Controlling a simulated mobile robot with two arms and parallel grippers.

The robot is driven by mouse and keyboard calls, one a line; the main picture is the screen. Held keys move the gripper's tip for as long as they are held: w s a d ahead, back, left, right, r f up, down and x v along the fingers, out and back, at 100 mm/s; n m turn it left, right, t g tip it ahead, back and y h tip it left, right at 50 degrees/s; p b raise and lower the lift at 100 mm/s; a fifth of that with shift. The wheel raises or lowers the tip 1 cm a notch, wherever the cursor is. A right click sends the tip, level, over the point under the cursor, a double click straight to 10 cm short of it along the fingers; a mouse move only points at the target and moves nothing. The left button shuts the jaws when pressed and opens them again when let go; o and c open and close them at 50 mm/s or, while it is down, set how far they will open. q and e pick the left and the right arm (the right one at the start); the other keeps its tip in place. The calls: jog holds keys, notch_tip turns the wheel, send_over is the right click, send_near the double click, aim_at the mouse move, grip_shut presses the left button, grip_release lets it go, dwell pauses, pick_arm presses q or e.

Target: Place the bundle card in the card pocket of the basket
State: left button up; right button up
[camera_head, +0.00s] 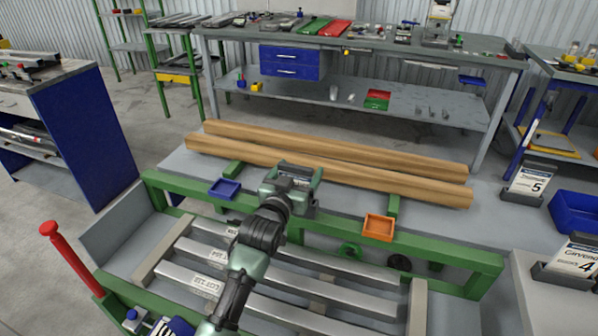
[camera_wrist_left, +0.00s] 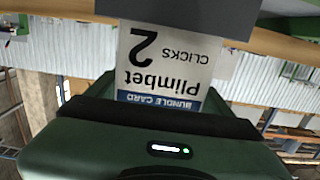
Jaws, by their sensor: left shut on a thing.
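My left gripper (camera_head: 293,178) hangs over the front edge of the table near two wooden beams. In the left wrist view it is shut on the bundle card (camera_wrist_left: 170,75), a white card with a blue band reading "Plimbet", "2 clicks", upside down there. In the head view I cannot make out the card at the gripper. A green-framed rack with several metal bars (camera_head: 325,290) lies below my arm; this may be the basket. I cannot pick out its card pocket. My right gripper is not in view.
Two long wooden beams (camera_head: 330,160) lie behind the gripper. A small blue tray (camera_head: 224,188) and an orange tray (camera_head: 379,228) sit along the green front rail. Card stands marked 5 (camera_head: 530,182) and 4 (camera_head: 572,262) and a blue bin (camera_head: 578,215) are at right.

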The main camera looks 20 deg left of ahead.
pick_arm(q)
jog(key=o, duration=1.3)
jog(key=shift+f, duration=0.1)
jog(key=s, duration=1.2)
jog(key=shift+a+r, duration=0.2)
jog(key=shift+r, duration=0.25)
